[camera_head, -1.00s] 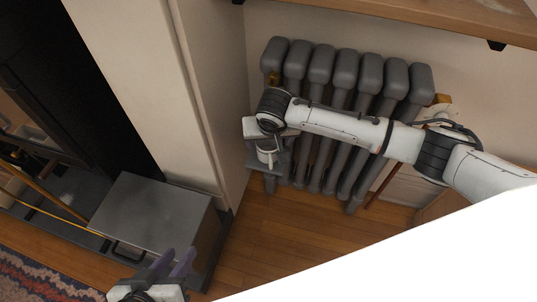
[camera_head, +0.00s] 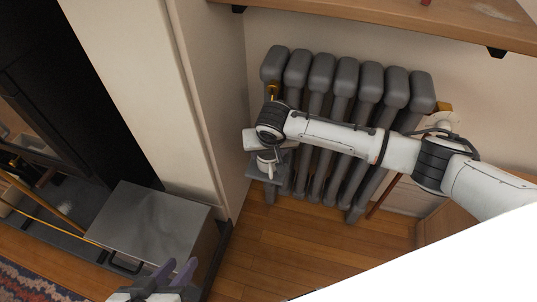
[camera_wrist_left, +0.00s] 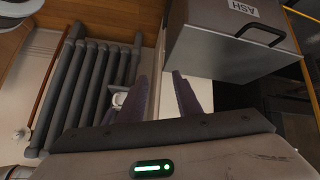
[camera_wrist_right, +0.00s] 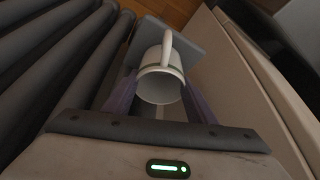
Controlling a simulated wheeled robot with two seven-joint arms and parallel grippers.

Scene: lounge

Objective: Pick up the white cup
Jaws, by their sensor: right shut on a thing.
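The white cup (camera_head: 264,165) is small in the head view, by the left end of the radiator, over a small grey square surface (camera_head: 283,177). In the right wrist view the cup (camera_wrist_right: 159,87) shows its open mouth, a thin dark band and a handle pointing toward the top of the picture. My right gripper (camera_wrist_right: 160,88) is shut on the cup, one finger on each side. I cannot tell whether the cup touches the grey surface. My left gripper (camera_wrist_left: 159,80) is open and empty; its fingers show at the bottom of the head view.
A grey radiator (camera_head: 345,75) stands against the wall behind my right arm. A wall corner (camera_head: 228,110) is just left of the cup. A grey metal box (camera_head: 150,222), labelled ASH, is on the left near my left gripper. Wooden floor is clear between.

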